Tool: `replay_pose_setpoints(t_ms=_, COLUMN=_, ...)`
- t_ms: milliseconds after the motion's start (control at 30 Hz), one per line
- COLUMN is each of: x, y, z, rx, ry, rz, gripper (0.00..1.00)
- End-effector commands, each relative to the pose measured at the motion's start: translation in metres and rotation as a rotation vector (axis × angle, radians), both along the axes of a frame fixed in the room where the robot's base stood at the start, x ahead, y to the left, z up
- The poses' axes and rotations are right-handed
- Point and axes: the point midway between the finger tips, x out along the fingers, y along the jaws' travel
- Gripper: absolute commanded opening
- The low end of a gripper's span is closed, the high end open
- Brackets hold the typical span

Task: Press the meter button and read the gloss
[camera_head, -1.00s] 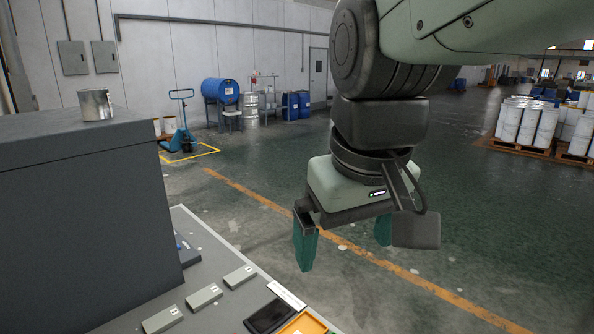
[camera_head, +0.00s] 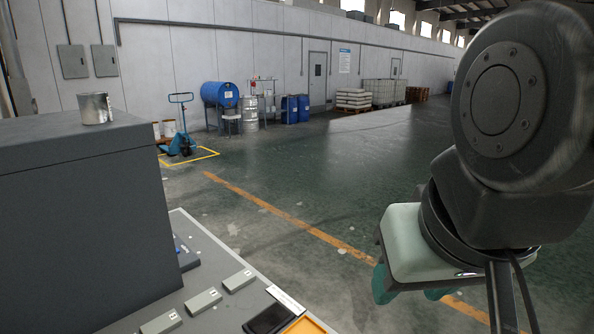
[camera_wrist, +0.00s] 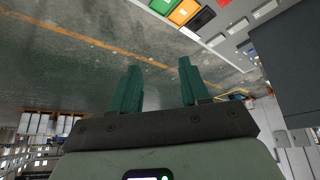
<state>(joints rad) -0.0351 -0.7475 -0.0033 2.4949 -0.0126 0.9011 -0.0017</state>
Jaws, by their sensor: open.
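My gripper (camera_head: 412,290) is open and empty, out over the floor to the right of the grey bench (camera_head: 222,320). In the wrist view its two teal fingers (camera_wrist: 159,72) stand apart with only floor between them. A dark flat device (camera_head: 268,318) lies at the bench's right edge, cut by the frame bottom. A dark item also shows in the wrist view (camera_wrist: 202,19), beside an orange tray (camera_wrist: 184,12) and a green one (camera_wrist: 163,3). Which item is the meter, its button and any reading cannot be made out.
Several grey labelled blocks (camera_head: 203,301) lie along the bench. A tall dark grey cabinet (camera_head: 80,220) stands at left with a metal can (camera_head: 95,107) on top. A white label strip (camera_head: 286,300) lies near the dark device. The floor right of the bench is clear.

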Motion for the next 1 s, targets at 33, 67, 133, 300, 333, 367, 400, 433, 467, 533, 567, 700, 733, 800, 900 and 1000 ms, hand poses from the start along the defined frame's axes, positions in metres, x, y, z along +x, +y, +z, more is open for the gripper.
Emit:
replay_pose_setpoints(t_ms=33, x=0.0001, y=0.0, z=0.0, rx=0.0, ry=0.0, rz=0.0, gripper=0.37)
replay_pose_setpoints(t_ms=67, x=0.0001, y=0.0001, z=0.0, rx=0.0, ry=0.0, rz=0.0, gripper=0.33)
replay_pose_setpoints(t_ms=133, x=0.0001, y=0.0001, z=0.0, rx=0.0, ry=0.0, rz=0.0, gripper=0.22)
replay_pose_setpoints(t_ms=300, x=0.0001, y=0.0001, z=0.0, rx=0.0, ry=0.0, rz=0.001, gripper=0.0)
replay_pose_setpoints(t_ms=333, x=0.0002, y=0.0001, z=0.0001, rx=0.0, ry=0.0, rz=0.001, gripper=0.0)
replay_pose_setpoints(t_ms=367, x=0.0002, y=0.0001, z=0.0001, rx=0.0, ry=0.0, rz=0.001, gripper=0.0)
replay_pose_setpoints(t_ms=400, x=0.0002, y=0.0001, z=0.0001, rx=0.0, ry=0.0, rz=0.001, gripper=0.0)
replay_pose_setpoints(t_ms=433, x=0.0002, y=0.0001, z=0.0001, rx=0.0, ry=0.0, rz=0.001, gripper=0.0)
replay_pose_setpoints(t_ms=467, x=0.0002, y=0.0001, z=0.0001, rx=0.0, ry=0.0, rz=0.001, gripper=0.0)
replay_pose_setpoints(t_ms=533, x=0.0001, y=0.0001, z=0.0, rx=0.0, ry=0.0, rz=0.001, gripper=0.0)
replay_pose_setpoints(t_ms=567, x=0.0001, y=0.0001, z=0.0, rx=0.0, ry=0.0, rz=0.001, gripper=0.0)
replay_pose_setpoints(t_ms=700, x=0.0001, y=0.0001, z=0.0, rx=0.0, ry=0.0, rz=0.001, gripper=0.0)
replay_pose_setpoints(t_ms=733, x=0.0001, y=0.0001, z=0.0, rx=0.0, ry=0.0, rz=0.001, gripper=0.0)
replay_pose_setpoints(t_ms=800, x=0.0001, y=0.0001, z=0.0, rx=0.0, ry=0.0, rz=0.001, gripper=0.0)
replay_pose_setpoints(t_ms=900, x=0.0001, y=0.0001, z=0.0, rx=0.0, ry=0.0, rz=0.001, gripper=0.0)
replay_pose_setpoints(t_ms=1000, x=0.0001, y=0.0001, z=0.0, rx=0.0, ry=0.0, rz=0.001, gripper=0.0)
